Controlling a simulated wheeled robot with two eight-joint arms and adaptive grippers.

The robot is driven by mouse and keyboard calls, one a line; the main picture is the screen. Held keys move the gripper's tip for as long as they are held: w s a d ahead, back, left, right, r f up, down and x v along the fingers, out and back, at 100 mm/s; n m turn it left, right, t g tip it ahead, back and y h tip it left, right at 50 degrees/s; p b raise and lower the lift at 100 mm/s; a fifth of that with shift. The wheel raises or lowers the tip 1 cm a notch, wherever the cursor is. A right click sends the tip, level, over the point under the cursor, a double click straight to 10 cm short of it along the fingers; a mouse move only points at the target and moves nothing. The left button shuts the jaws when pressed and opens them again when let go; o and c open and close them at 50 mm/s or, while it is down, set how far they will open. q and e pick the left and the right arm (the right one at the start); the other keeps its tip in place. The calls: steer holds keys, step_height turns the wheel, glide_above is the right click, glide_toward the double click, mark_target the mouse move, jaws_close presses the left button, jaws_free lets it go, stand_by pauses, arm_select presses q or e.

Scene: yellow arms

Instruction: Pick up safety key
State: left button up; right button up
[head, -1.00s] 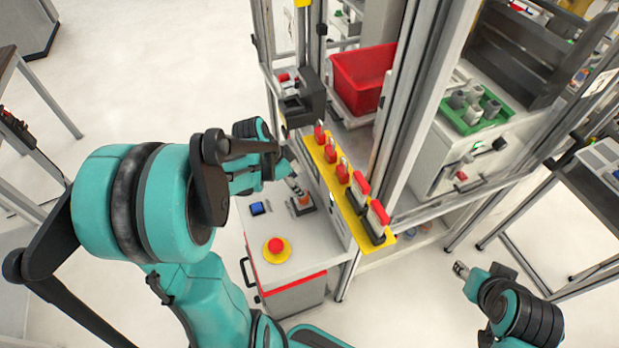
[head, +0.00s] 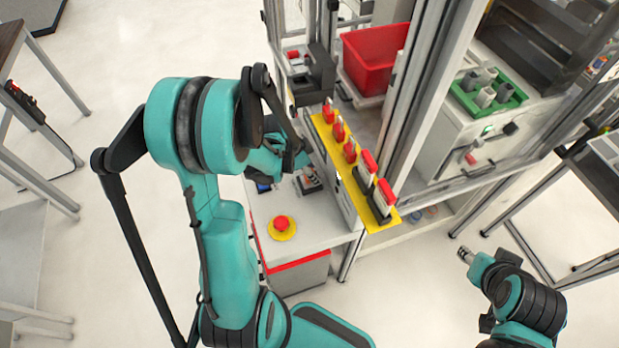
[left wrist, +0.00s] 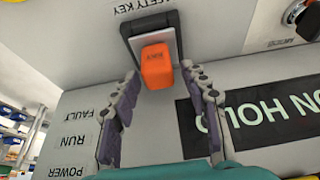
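The safety key is an orange block (left wrist: 156,66) in a dark-framed holder (left wrist: 150,30) labelled "SAFETY KEY" in the left wrist view. My left gripper (left wrist: 158,78) is open, with one finger on each side of the key's near end. I see gaps between the fingers and the key, and no clear contact. In the head view my left gripper (head: 309,182) is low over the white console, and the arm and fingers mostly hide the key. My right gripper (head: 466,256) is away at the lower right, too small to tell its opening.
The console (head: 318,222) carries a red emergency button (head: 281,223) on a yellow base. A yellow strip with several red padlocks and tags (head: 350,172) stands right beside the gripper. Metal frame posts (head: 425,95) and a red bin (head: 374,58) stand behind.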

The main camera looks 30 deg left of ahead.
arm_select(q)
jaws_close()
steer(key=shift+r, duration=0.1)
